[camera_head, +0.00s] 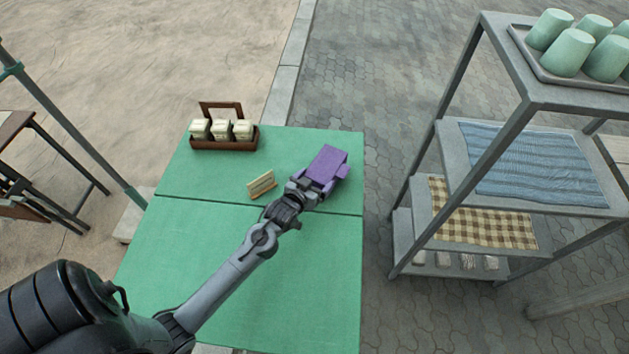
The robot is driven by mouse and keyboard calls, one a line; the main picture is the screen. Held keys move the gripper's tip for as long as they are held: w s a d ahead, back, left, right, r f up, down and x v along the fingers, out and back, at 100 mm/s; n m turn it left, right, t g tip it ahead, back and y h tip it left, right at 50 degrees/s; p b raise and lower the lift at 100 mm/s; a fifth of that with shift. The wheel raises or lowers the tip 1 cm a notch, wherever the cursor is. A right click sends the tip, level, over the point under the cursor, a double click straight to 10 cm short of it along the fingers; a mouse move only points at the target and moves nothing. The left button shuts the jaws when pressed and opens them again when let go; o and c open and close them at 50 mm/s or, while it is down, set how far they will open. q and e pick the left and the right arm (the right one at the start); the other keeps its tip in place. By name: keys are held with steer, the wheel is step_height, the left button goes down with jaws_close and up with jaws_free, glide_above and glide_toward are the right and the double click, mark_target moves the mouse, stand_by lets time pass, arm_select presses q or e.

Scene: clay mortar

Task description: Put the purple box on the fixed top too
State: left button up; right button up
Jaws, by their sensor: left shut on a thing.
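The purple box (327,164) is at the far right part of the green table top, close to its right edge. My left gripper (313,186) reaches in from the lower left and is shut on the near end of the box. I cannot tell whether the box touches the top or hangs a little above it. The green top is split by a dark seam into a far panel (185,173) and a near panel (310,290). The box is over the far panel. My right gripper is not in view.
A small wooden stand (261,184) sits just left of my gripper. A brown caddy (224,144) with 3 pale jars stands at the far left of the top. A grey shelf rack (455,160) with cloths and green cups stands to the right. The near panel is mostly clear.

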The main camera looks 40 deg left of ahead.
arm_select(q)
steer(key=o, duration=1.3)
steer(key=shift+f, duration=0.1)
steer(key=shift+s+d+r, duration=0.1)
steer(key=shift+s+r, duration=0.15)
steer(key=shift+r, duration=0.05)
steer(key=s+d+r+m+g+h+p, duration=0.1)
steer(key=s+d+g, duration=0.2)
steer(key=s+d, duration=0.2)
steer(key=s+d+r+m+g+h+p, duration=0.1)
steer(key=s+d+r+m+g, duration=0.1)
steer(key=s+d, duration=0.4)
steer(key=s+d+r+m+g+h+p, duration=0.1)
steer(key=s+d+g, duration=0.3)
steer(key=s, duration=1)
steer(key=shift+d+r+m+h, duration=0.35)
steer(key=shift+d+m+h, duration=0.15)
steer(key=shift+d+m, duration=0.15)
